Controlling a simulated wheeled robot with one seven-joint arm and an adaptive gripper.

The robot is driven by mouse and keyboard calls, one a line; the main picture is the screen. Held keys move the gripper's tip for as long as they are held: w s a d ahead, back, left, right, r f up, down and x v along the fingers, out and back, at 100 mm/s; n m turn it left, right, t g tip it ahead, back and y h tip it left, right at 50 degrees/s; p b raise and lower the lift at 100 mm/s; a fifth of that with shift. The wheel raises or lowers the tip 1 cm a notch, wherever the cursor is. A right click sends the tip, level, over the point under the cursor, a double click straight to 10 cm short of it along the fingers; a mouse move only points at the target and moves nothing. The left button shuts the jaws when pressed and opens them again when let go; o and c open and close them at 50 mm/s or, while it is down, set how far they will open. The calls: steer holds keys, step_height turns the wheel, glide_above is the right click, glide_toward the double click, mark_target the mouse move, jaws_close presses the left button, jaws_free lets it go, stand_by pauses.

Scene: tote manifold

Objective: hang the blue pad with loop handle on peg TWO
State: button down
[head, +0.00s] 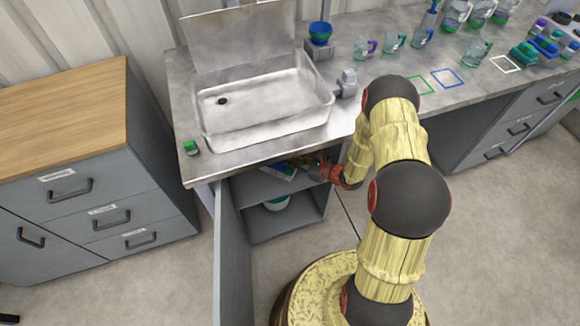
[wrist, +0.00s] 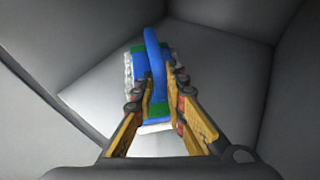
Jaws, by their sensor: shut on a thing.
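The blue pad with loop handle (wrist: 155,60) is in the wrist view, its blue loop standing between my fingers. Green patches and a pale, bumpy edge show around it. In the head view, a small part of the pad (head: 279,172) shows inside the open cabinet under the sink, partly hidden by the counter edge. My gripper (wrist: 161,88) is shut on the loop handle; in the head view my gripper (head: 314,168) reaches into the cabinet below the counter. I cannot make out peg TWO in either view.
The open cabinet door (head: 231,250) stands left of the shelf opening. The counter edge (head: 250,163) is just above my gripper. Grey cabinet walls (wrist: 270,70) surround the pad closely.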

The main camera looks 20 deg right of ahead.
steer(key=shift+w+f, duration=0.4)
step_height(320, 180, down, 4)
steer(key=shift+w+r+b, duration=0.15)
steer(key=shift+r+b, duration=0.1)
steer(key=shift+b, duration=0.7)
steer(key=shift+r, duration=0.1)
steer(key=c, duration=1.9)
jaws_free()
steer(key=shift+o, duration=0.4)
